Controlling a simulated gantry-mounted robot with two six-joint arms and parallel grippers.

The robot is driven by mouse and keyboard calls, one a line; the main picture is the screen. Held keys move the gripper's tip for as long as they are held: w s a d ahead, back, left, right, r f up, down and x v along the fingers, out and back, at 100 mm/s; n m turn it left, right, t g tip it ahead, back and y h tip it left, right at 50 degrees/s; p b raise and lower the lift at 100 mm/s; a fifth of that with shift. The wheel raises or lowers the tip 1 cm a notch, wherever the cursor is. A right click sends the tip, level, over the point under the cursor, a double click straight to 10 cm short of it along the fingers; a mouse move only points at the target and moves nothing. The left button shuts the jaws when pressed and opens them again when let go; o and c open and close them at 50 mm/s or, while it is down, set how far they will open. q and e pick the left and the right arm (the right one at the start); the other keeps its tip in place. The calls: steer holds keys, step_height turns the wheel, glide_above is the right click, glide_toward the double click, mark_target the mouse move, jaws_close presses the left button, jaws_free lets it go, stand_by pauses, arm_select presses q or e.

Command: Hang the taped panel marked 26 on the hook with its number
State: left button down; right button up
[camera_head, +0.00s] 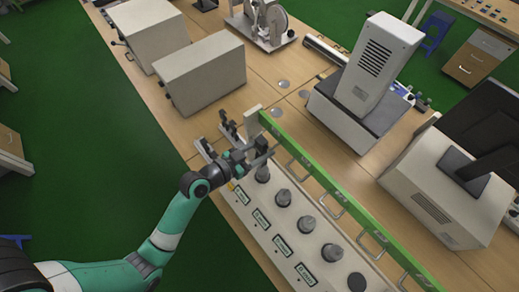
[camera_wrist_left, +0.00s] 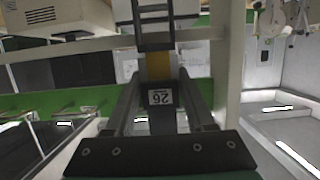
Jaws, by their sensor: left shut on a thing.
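The taped panel marked 26 (camera_wrist_left: 160,97) shows in the left wrist view between my fingers, its number upside down and a yellow strip (camera_wrist_left: 157,65) beyond it. My left gripper (camera_head: 262,152) is shut on this panel, near the far end of the green rail (camera_head: 330,188). In the head view the panel is too small and too covered by the gripper to make out clearly. The green rail carries several numbered labels, too small to read, and metal hooks (camera_head: 333,207) below them. I cannot tell which hook bears 26, or whether the panel touches one. My right gripper is not in view.
A white tester with several grey cylinders (camera_head: 307,225) and small displays stands under the rail. Two beige boxes (camera_head: 204,75) stand behind at the left. A white instrument (camera_head: 375,70) and a monitor (camera_head: 470,150) stand to the right. Bare wooden table shows between them.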

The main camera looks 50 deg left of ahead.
arm_select(q)
steer(key=shift+w, duration=0.5)
steer(key=shift+f, duration=0.1)
steer(key=shift+f+b, duration=0.45)
steer(key=shift+b, duration=0.15)
steer(key=shift+f+b, duration=0.25)
steer(key=shift+b, duration=0.05)
steer(key=shift+c, duration=0.9)
jaws_free()
